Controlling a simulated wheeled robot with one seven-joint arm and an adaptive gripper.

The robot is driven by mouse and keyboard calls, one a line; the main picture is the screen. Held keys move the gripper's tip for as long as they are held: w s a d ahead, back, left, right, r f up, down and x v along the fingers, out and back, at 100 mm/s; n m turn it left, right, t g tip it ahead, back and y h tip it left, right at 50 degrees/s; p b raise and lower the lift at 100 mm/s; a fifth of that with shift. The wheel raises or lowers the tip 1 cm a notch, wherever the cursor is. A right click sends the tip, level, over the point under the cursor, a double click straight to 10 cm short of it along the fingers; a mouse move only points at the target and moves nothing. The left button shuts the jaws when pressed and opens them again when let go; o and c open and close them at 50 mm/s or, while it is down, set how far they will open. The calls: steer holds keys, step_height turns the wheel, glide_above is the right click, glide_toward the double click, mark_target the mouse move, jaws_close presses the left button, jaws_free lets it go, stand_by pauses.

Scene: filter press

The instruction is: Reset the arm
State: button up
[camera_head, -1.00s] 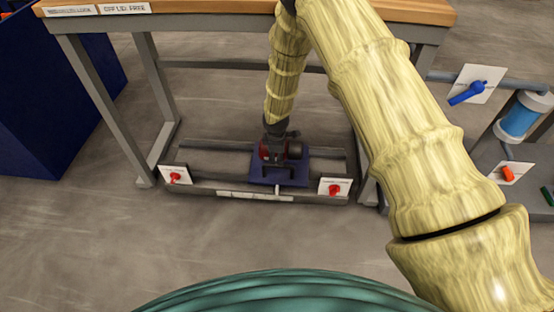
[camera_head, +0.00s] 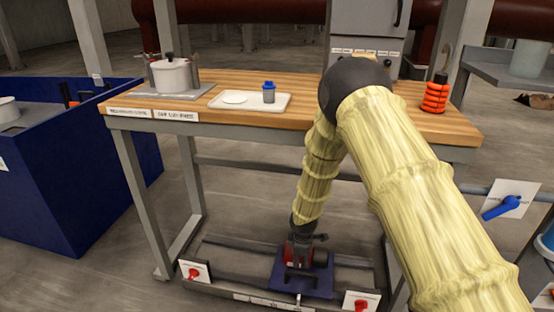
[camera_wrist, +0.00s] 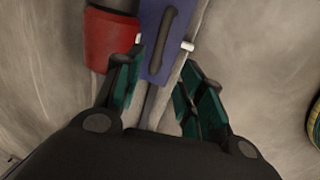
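My arm runs from the lower right, in front of the bench, down to the low frame under it. My gripper (camera_wrist: 163,68) is open in the wrist view, its two teal-padded fingers spread apart. Between and beyond the fingers is a blue plate (camera_wrist: 154,62) with a dark bar handle (camera_wrist: 160,40). A red and black cylinder (camera_wrist: 110,38) is beside the left finger. I see nothing held. In the head view, the arm's dark end meets the red and black unit (camera_head: 297,252) on the blue plate (camera_head: 318,281); the fingers cannot be made out there.
The wooden bench (camera_head: 215,115) carries a white pot (camera_head: 173,76), a tray (camera_head: 282,103) with a blue-lidded cup (camera_head: 269,92), and orange rings (camera_head: 434,98). A blue bin (camera_head: 110,185) stands left. Red valves (camera_head: 194,273) flank the low frame. A blue-handled valve (camera_head: 503,208) is at right.

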steer(key=s+d+f+m+g+y, duration=0.15)
steer(key=s+f+m, duration=0.3)
steer(key=s, duration=0.85)
steer(key=s+d+f+m, duration=0.2)
steer(key=s+f+m, duration=0.3)
steer(key=s, duration=0.9)
steer(key=s+d+r+m, duration=0.1)
steer(key=s+d+m, duration=0.2)
steer(key=s, duration=0.7)
steer(key=s+d+m, duration=0.3)
steer(key=s, duration=0.7)
step_height(320, 180, up, 34)
steer(key=p, duration=3.4)
steer(key=shift+a+f+g+h, duration=0.25)
steer(key=shift+g+h, duration=0.1)
steer(key=shift+h, duration=0.1)
steer(key=shift+c, duration=0.3)
